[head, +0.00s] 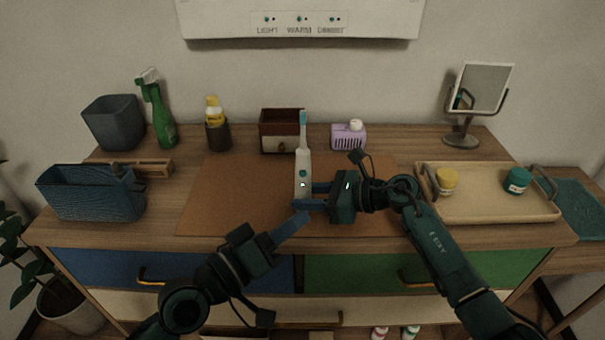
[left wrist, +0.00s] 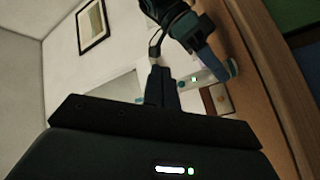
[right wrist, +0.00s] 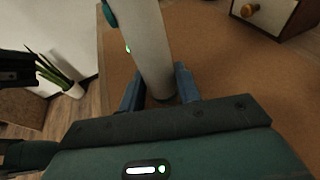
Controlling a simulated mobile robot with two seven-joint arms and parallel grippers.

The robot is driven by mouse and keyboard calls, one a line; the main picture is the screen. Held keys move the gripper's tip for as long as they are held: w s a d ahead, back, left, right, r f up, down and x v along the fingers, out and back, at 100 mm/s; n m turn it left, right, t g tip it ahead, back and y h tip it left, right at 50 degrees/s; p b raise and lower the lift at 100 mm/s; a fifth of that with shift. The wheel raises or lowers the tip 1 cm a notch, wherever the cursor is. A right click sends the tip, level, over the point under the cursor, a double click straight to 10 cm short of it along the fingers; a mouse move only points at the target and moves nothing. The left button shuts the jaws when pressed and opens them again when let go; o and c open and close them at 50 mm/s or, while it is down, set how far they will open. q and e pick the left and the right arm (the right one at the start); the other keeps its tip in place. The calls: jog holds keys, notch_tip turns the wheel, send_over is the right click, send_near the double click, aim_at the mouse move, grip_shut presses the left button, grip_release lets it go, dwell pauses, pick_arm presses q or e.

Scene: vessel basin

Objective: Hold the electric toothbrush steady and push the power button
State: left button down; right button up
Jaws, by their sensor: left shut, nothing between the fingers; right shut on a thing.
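The electric toothbrush (head: 303,166) stands upright on the brown mat (head: 235,190), white with a teal head and a round teal button (head: 302,173) on its front. A small light glows below the button. My right gripper (head: 312,196) is shut on the toothbrush's lower body from the right; the right wrist view shows the white handle (right wrist: 152,45) between its blue fingers (right wrist: 158,88). My left gripper (head: 305,217) is shut and empty, just in front of and below the toothbrush, apart from it. Its closed fingers (left wrist: 160,75) also show in the left wrist view.
A beige tray (head: 490,208) with two jars is at the right, a mirror (head: 480,95) behind it. A small drawer box (head: 280,131) and purple basket (head: 347,137) stand behind the toothbrush. A blue basket (head: 92,195) is at the left. The mat's left half is clear.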

pick_arm(q)
jog(key=w, duration=0.8)
jog(key=shift+d, duration=0.15)
jog(key=shift+w, duration=0.2)
dwell(1.7)
jog(key=shift+w, duration=0.3)
jog(key=shift+w, duration=0.25)
dwell(0.4)
jog(key=shift+s, duration=0.7)
jog(key=s, duration=0.6)
dwell(0.3)
